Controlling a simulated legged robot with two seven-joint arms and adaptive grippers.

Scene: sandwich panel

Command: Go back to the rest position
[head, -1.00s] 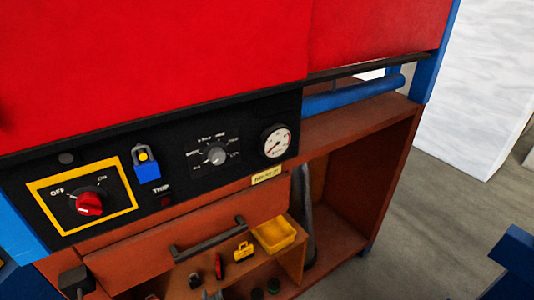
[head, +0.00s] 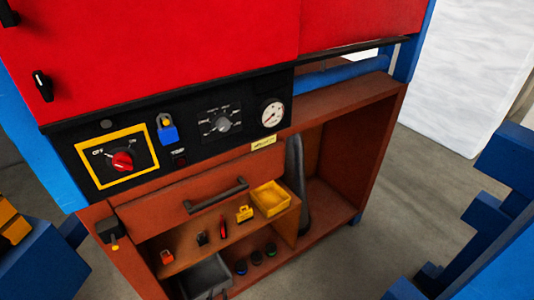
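My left gripper (head: 12,222) seems to be the yellow part by blue blocky parts at the left edge. It is cut off by the frame, and I cannot see whether its fingers are open or shut. It is apart from the cabinet, and I see nothing held in it. My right gripper cannot be made out. The black control panel (head: 195,150) has a red rotary switch (head: 122,161) in a yellow frame and a blue padlock (head: 168,132) beside it. I cannot tell the switch's exact setting.
The brown cabinet (head: 380,110) stands below red doors (head: 180,50). Its shelf holds a yellow tray (head: 270,199), a yellow padlock (head: 245,213) and small red and black items. A black bin (head: 205,277) is lower down. Blue blocky parts (head: 500,160) fill the right edge. Grey floor (head: 400,210) is bare.

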